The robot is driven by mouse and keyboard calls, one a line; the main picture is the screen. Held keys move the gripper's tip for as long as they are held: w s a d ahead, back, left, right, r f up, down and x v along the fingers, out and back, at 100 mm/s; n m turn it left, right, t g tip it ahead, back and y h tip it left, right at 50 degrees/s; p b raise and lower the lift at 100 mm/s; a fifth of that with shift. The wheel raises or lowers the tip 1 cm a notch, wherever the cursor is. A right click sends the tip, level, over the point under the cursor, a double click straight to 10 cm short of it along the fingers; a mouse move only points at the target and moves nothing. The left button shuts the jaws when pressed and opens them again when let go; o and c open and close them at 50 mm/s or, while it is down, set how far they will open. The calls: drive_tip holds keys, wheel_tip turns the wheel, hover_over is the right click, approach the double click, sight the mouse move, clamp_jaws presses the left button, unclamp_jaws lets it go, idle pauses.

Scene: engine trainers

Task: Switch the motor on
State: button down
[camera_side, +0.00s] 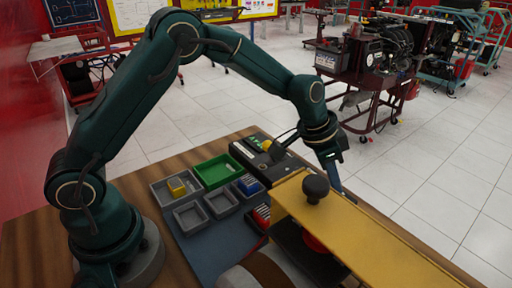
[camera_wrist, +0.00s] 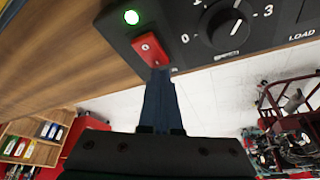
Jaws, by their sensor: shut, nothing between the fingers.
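In the wrist view a red rocker switch (camera_wrist: 150,50) sits on a black control panel (camera_wrist: 185,50). A green lamp (camera_wrist: 131,17) glows beside it. My gripper (camera_wrist: 160,74) is shut and empty; its fingertips meet the lower edge of the switch in the picture. I cannot tell whether they touch it or press it. In the side view my gripper (camera_side: 332,168) points down at the far edge of a yellow-topped bench unit (camera_side: 380,235). I cannot make out the switch in this view.
A black dial (camera_wrist: 226,25) with numbers is right of the switch. In the side view a black knob (camera_side: 316,188) stands up from the yellow top, near my gripper. Grey bins (camera_side: 190,216) and a green bin (camera_side: 215,171) are left on the wooden table (camera_side: 40,245).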

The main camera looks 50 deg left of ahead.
wheel_tip(320, 180, up, 7)
idle(0.8)
drive_tip(key=shift+r, duration=0.1)
drive_tip(key=s+a+r+n+t, duration=0.25)
drive_tip(key=s+a+r, duration=0.25)
drive_tip(key=s+r, duration=0.55)
drive_tip(key=s+a+f+n+y, duration=0.1)
drive_tip(key=s+a+f, duration=0.1)
drive_tip(key=s, duration=0.5)
drive_tip(key=s+a+f+n+y, duration=0.1)
drive_tip(key=s+f+n, duration=0.1)
drive_tip(key=s+f, duration=0.2)
drive_tip(key=s+g, duration=0.1)
drive_tip(key=s, duration=0.2)
drive_tip(key=shift+a+f, duration=0.25)
drive_tip(key=shift+a, duration=0.15)
drive_tip(key=shift+n, duration=0.25)
